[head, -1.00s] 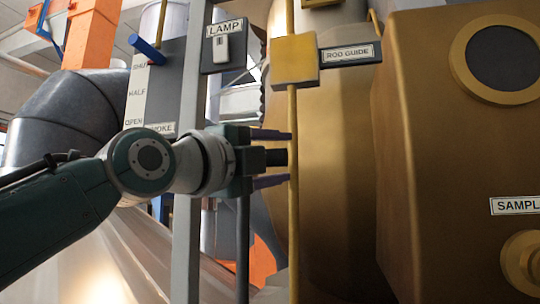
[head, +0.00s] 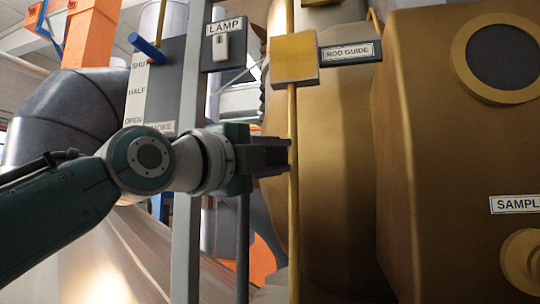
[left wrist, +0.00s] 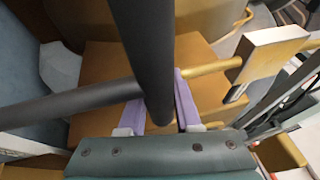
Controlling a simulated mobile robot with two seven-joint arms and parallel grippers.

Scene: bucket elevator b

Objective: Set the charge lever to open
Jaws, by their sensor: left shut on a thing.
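My left gripper (head: 286,156) is in the middle of the head view, its purple fingers overlapping the yellow vertical rod (head: 293,235). In the left wrist view the gripper (left wrist: 158,105) has its two fingers on either side of a dark round bar (left wrist: 148,45), and it is shut on that bar. No charge label shows, so I cannot tell from a label that the bar is the charge lever. A blue-handled lever (head: 146,48) stands at SHUT on a SHUT/HALF/OPEN plate (head: 137,105). The label below it is partly hidden. My right gripper is not in view.
The rod passes through a yellow block (head: 294,58) beside the ROD GUIDE label (head: 350,53). A LAMP switch (head: 222,45) is above. A large brass-coloured housing (head: 440,170) fills the right.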

